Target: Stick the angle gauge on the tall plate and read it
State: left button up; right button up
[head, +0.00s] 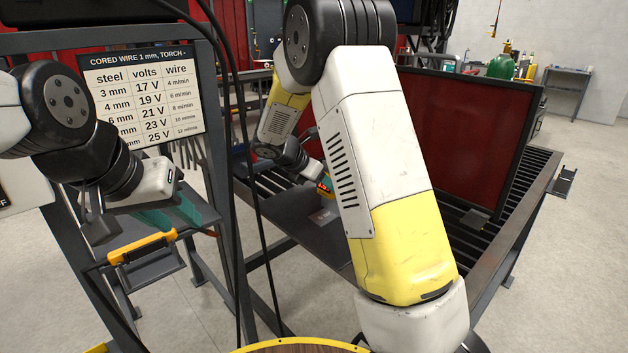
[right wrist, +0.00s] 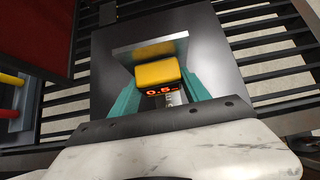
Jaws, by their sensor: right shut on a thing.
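The angle gauge (right wrist: 158,74) is a small yellow block with a dark face and orange digits that look like 0.5. My right gripper (right wrist: 160,95) has its teal fingers shut on the gauge's sides. The tall plate (right wrist: 150,48) is a grey upright plate just beyond the gauge; whether they touch is hard to tell. In the head view the gauge (head: 324,188) shows small beside my right arm, which hides much of the plate area. My left gripper (head: 172,214) is at the left, its teal fingers apparently apart and empty, above a yellow-handled thing (head: 143,246).
A dark flat plate (right wrist: 107,75) lies on the slatted table (head: 512,205) under the work. A red screen (head: 465,130) stands on the table at the right. A wire chart (head: 140,97) hangs on the rack at the left, with black cables close by.

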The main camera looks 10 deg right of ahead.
dwell(0.4)
jog(key=o, duration=1.3)
jog(key=v, duration=0.7)
jog(key=s+d+r+m+y, duration=0.1)
jog(key=s+r+m+y, duration=0.2)
jog(key=s+m, duration=0.5)
jog(key=s+d+r+m+y, duration=0.1)
jog(key=s+r+m+y, duration=0.2)
jog(key=s+m, duration=0.5)
jog(key=s+d+r+m+t+y, duration=0.1)
jog(key=s+r+m+y, duration=0.2)
jog(key=s+m, duration=0.5)
jog(key=shift+s, duration=2.85)
